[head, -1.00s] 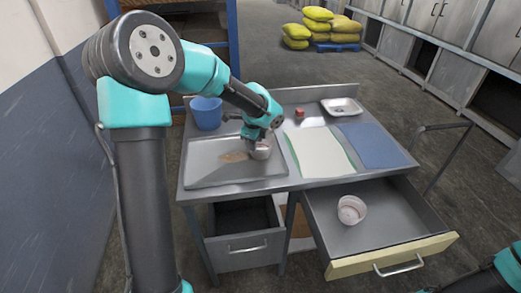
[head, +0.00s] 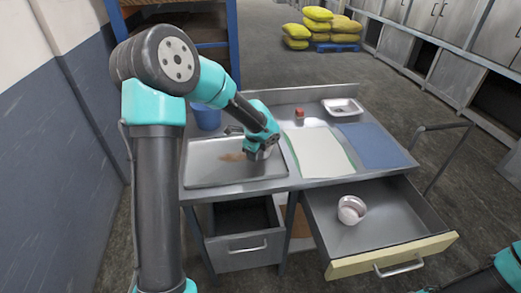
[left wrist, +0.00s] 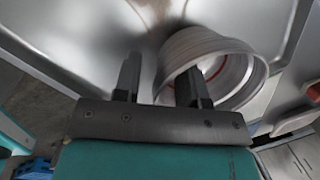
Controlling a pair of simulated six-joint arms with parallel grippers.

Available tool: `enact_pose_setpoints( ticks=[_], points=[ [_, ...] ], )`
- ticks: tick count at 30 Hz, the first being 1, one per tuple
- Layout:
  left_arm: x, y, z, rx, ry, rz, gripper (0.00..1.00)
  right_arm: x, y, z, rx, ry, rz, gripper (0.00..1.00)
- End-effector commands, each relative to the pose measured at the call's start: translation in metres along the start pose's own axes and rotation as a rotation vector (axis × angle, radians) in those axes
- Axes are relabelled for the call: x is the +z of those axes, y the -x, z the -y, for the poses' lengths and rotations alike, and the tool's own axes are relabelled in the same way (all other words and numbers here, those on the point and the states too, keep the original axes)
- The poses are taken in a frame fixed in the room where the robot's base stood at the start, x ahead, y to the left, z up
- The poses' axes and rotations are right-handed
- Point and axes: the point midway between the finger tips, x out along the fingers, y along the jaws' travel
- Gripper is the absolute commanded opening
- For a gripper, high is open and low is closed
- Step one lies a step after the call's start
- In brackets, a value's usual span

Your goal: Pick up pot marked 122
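A pale metal pot (left wrist: 225,62) stands on the grey tray at the left of the worktop. In the left wrist view its open mouth faces me. My left gripper (left wrist: 158,82) is open, with one finger across the pot's mouth and the other outside its wall. In the head view my left gripper (head: 254,156) is low over the tray and hides most or all of this pot. A second pale pot (head: 351,209) lies in the open right drawer. I cannot read a number on either pot. My right gripper is out of view.
The metal tray (head: 205,172) has a brown patch. A blue bucket (head: 207,117), small red object (head: 299,113), white dish (head: 342,106), pale board (head: 318,152) and blue mat (head: 374,146) share the worktop. The right drawer (head: 390,227) and left drawer (head: 240,240) stand open.

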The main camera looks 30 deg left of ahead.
Motion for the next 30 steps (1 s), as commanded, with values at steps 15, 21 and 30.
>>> enact_pose_setpoints(
  ticks=[15, 21, 30],
  points=[
    [0.0000, -0.0001, 0.0003, -0.001, 0.000, 0.000, 0.33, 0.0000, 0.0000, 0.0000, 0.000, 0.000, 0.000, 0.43],
    [-0.0001, -0.0001, 0.0003, -0.001, 0.000, 0.000, 0.14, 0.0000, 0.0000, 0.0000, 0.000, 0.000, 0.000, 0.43],
    [-0.0001, -0.0002, 0.0002, -0.001, 0.000, 0.000, 0.00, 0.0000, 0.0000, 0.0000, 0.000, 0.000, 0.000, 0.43]
  ],
)
